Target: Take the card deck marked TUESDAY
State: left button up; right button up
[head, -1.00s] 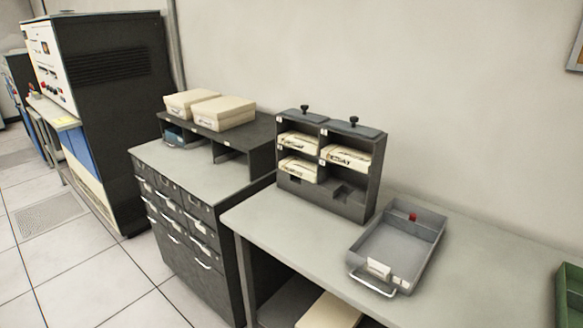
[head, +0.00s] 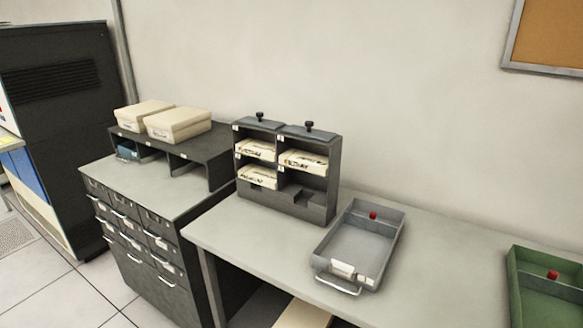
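A dark grey card rack (head: 287,205) stands on the light grey table against the wall. It holds cream card decks in its compartments: an upper left deck (head: 256,150), a lower left deck (head: 258,177) and a right deck (head: 303,162). Each has dark lettering on its front edge, too small to read, so I cannot tell which is marked TUESDAY. The lower right compartment shows no deck. Neither of my grippers is in the head view.
A grey tray (head: 391,246) with a handle and a red knob sits right of the rack. A green tray (head: 525,300) is at the right edge. Two cream boxes (head: 178,124) rest on a dark shelf left of the rack, above a drawer cabinet (head: 150,250). Table between the trays is clear.

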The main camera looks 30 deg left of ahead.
aim_at(264, 151)
jog(key=u, duration=0.4)
jog(key=i+j+u, duration=0.15)
jog(key=j+u, duration=0.25)
jog(key=i+j+u, duration=0.15)
jog(key=u, duration=0.25)
jog(key=i+j+u, duration=0.25)
jog(key=u, duration=0.15)
jog(key=j, duration=0.1)
